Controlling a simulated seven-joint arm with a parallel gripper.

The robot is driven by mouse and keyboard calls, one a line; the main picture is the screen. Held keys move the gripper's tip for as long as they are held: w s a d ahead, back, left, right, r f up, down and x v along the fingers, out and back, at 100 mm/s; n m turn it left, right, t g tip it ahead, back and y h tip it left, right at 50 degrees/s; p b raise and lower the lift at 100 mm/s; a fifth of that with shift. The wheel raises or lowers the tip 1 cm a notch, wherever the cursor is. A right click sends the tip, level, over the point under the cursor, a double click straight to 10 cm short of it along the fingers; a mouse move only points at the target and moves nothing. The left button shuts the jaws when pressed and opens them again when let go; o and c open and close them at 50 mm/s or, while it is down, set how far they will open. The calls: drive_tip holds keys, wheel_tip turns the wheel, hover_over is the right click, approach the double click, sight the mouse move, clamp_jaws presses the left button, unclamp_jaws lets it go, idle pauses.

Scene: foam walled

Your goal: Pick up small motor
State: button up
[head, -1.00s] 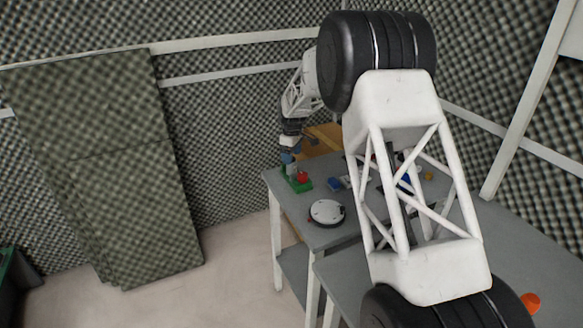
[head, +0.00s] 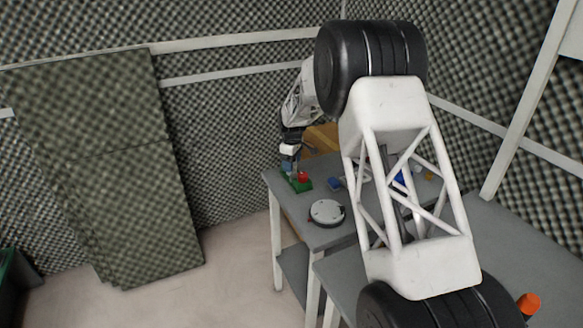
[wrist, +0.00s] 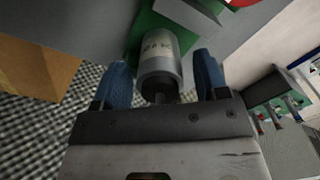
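The small motor (wrist: 158,62) is a silver-grey cylinder with dark print and a darker end, standing on a green base in the wrist view. My gripper (wrist: 162,75) is open, with one blue finger on each side of the motor. A visible gap separates each finger from it. In the head view my gripper (head: 289,166) is small and low over the green base (head: 299,186) at the table's far left corner. The motor is hard to make out there.
A red part (head: 303,177) sits on the green base beside the gripper. A round white device (head: 326,212) and a blue block (head: 334,184) lie on the grey table (head: 285,205). A wooden box (head: 322,136) stands behind. An orange object (head: 529,303) is at lower right.

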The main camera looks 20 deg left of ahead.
drive_tip(key=c, duration=1)
drive_tip(key=shift+r, duration=0.1)
drive_tip(key=shift+r, duration=4.95)
